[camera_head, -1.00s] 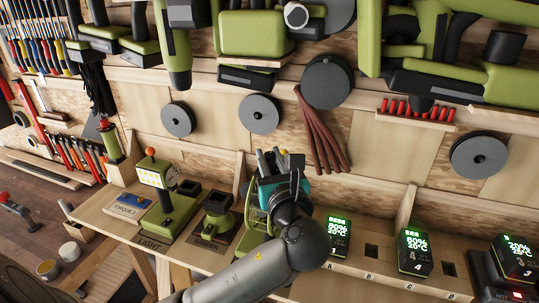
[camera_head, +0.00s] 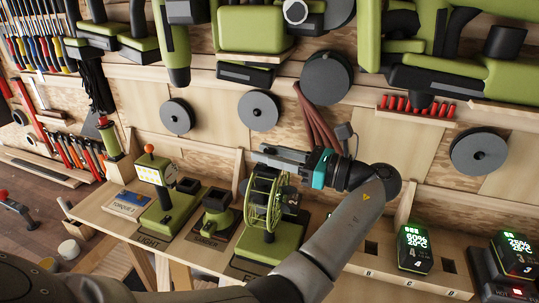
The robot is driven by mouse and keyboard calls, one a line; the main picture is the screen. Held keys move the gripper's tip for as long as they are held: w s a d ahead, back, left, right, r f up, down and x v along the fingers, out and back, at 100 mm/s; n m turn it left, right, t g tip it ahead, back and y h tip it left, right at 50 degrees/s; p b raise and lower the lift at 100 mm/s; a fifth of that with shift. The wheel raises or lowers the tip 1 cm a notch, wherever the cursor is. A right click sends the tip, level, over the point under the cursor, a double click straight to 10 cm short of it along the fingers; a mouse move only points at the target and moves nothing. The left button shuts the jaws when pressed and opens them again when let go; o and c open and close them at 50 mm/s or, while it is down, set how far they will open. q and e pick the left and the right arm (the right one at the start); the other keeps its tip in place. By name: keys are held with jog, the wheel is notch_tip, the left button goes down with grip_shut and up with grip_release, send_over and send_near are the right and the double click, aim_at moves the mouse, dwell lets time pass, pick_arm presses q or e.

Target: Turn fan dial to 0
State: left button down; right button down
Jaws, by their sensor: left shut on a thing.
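The fan (camera_head: 262,203) has a green round cage and stands on a green base (camera_head: 270,246) on the workbench. My left gripper (camera_head: 284,178) is at the upper right of the cage, its grey and teal body pointing left. It is shut on a part behind the cage, which appears to be the fan dial. The cage and gripper hide the dial, so its setting cannot be read. My right gripper is not in view.
Left of the fan stand a small green device (camera_head: 217,215) and a green work light (camera_head: 160,190). My arm crosses the bench right of the fan. A lit battery (camera_head: 415,247) and a charger (camera_head: 512,262) stand farther right.

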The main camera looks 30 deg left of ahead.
pick_arm(q)
jog(key=shift+f+n+g+b, duration=0.3)
jog(key=shift+n+g+b, duration=0.5)
jog(key=shift+g, duration=0.4)
jog(key=shift+n+g+h+b, duration=1)
jog(key=shift+n+g+b, duration=0.3)
jog(key=shift+g+b, duration=0.65)
jog(key=c, duration=1.1)
grip_release()
jog(key=o, duration=0.4)
jog(key=shift+r, duration=0.15)
jog(key=shift+r+t, duration=0.15)
jog(key=shift+t, duration=0.1)
